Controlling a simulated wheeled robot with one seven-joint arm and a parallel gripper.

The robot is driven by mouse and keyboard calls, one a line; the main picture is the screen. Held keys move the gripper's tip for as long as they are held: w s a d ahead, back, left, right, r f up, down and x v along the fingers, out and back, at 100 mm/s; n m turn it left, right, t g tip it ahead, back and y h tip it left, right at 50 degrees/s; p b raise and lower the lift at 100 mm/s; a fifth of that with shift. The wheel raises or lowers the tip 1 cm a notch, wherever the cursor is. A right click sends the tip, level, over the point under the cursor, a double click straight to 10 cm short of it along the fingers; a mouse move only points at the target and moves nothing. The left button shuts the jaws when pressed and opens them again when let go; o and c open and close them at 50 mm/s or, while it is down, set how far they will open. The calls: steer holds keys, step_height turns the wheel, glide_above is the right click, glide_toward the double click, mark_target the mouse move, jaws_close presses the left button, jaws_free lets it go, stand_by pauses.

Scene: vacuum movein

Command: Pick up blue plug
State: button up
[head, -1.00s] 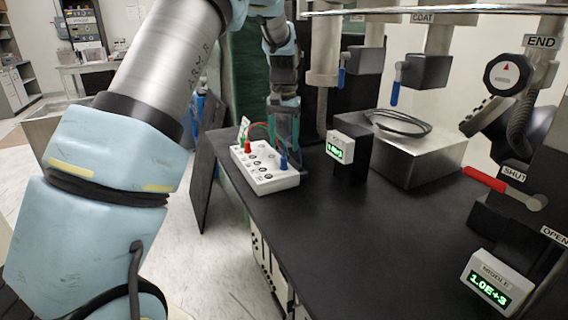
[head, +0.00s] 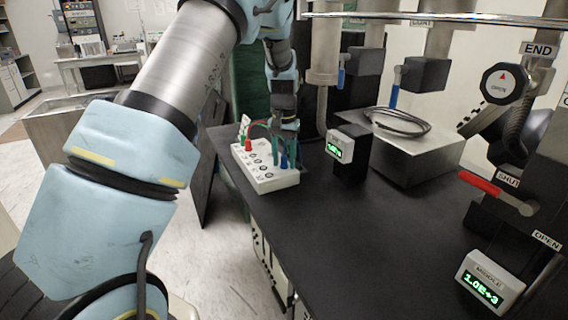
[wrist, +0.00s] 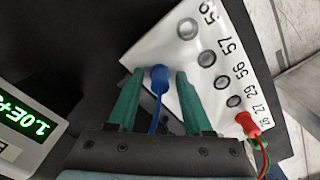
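The blue plug (wrist: 160,76) stands at the edge of a white socket box, its blue cable running back beneath my gripper (wrist: 158,85). In the wrist view the two green fingers are open, one on each side of the plug, with a gap to each. In the head view the blue plug (head: 284,161) is on the white socket box (head: 266,180), and my gripper (head: 282,150) reaches down over it from behind. A red plug (wrist: 247,122) sits in the box at the right of the wrist view; it also shows in the head view (head: 248,145).
A small green-lit display (head: 340,148) stands close to the right of the box on the black table (head: 370,225). Valves and a red lever (head: 480,183) are at the right. The table's front middle is clear.

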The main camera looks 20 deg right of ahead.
mark_target(283, 156)
jaws_close()
steer(key=shift+r, duration=0.15)
steer(key=shift+w+r, duration=0.1)
steer(key=shift+r, duration=0.25)
steer(key=r+b, duration=0.1)
steer(key=r, duration=0.7)
steer(key=shift+a+r+b, duration=0.2)
steer(key=shift+b, duration=0.2)
steer(key=shift+s+a+f, duration=0.5)
steer(key=shift+a+f, duration=0.35)
steer(key=shift+f, duration=0.35)
steer(key=shift+s+a+f, duration=0.55)
steer(key=shift+a+f, duration=0.3)
steer(key=shift+f, duration=0.3)
steer(key=shift+s+a+f, duration=0.5)
steer(key=shift+a+f, duration=0.35)
steer(key=shift+f, duration=0.35)
